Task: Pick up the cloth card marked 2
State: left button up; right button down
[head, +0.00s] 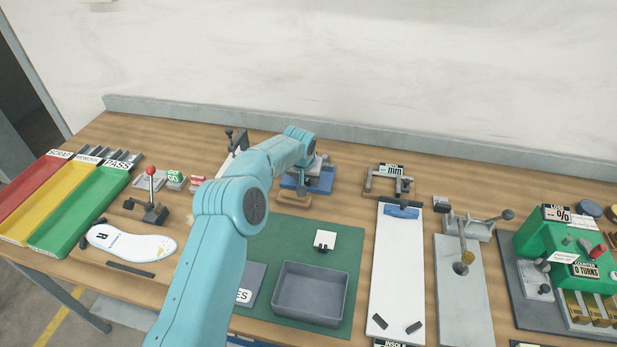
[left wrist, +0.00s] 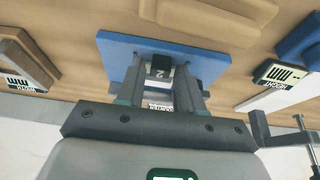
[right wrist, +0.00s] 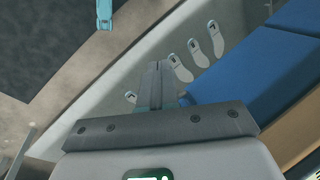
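In the left wrist view, a small card marked 2 (left wrist: 160,72) with a black part stands in front of a blue plate (left wrist: 118,50). My left gripper (left wrist: 166,75) has its fingers apart, one on each side of the card. I see no clear contact between fingers and card. In the head view this gripper is at the blue fixture (head: 318,184), largely hidden by my own arm, and the card cannot be made out. My right gripper (right wrist: 157,75) is shut and empty, away from the bench top.
A green mat (head: 350,262) holds a grey bin (head: 308,293) and a small white card with a black clip (head: 325,240). A white board (head: 398,265) and a lever press (head: 462,265) stand right. Coloured trays (head: 75,215) and a white insole (head: 132,242) lie left.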

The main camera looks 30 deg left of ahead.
pick_arm(q)
jog(key=shift+w+f, duration=0.15)
grip_shut()
jog(key=shift+r, duration=0.2)
jog(key=shift+r, duration=0.3)
notch_tip(320, 180, up, 12)
notch_tip(320, 180, up, 7)
jog(key=p, duration=0.5)
send_over(307, 180)
jog(key=shift+r, duration=0.1)
